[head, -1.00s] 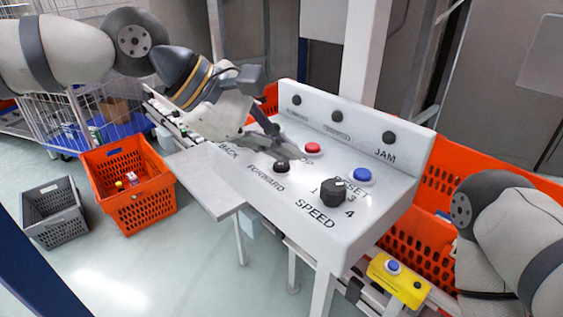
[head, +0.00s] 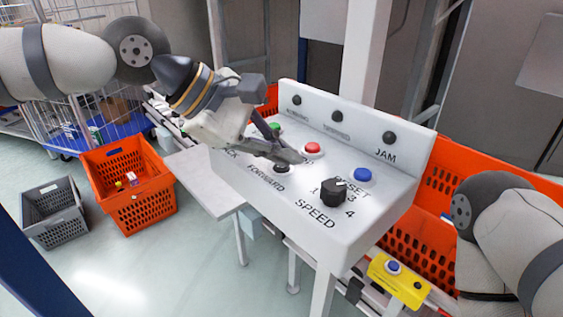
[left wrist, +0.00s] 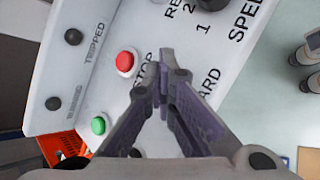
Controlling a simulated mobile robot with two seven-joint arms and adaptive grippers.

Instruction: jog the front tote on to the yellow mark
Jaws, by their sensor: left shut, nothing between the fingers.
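A white control panel (head: 262,189) stands in front of me with labelled buttons and a SPEED knob (head: 333,192). My left gripper (head: 299,157) is shut and empty over the panel, its tips just below the red button (head: 313,149) and close to the black FORWARD button (head: 281,169). In the left wrist view the shut fingertips (left wrist: 163,72) are beside the red STOP button (left wrist: 126,62); the fingers hide the FORWARD button there. Orange totes (head: 408,252) show behind the panel, partly hidden by it. I cannot make out a yellow mark. My right gripper is out of view.
A green button (head: 274,127) and blue RESET button (head: 362,175) are on the panel. A yellow button box (head: 399,285) sits below right. An orange tote (head: 145,207) and a grey crate (head: 56,220) stand on the floor at left, near a wire cage trolley (head: 60,115).

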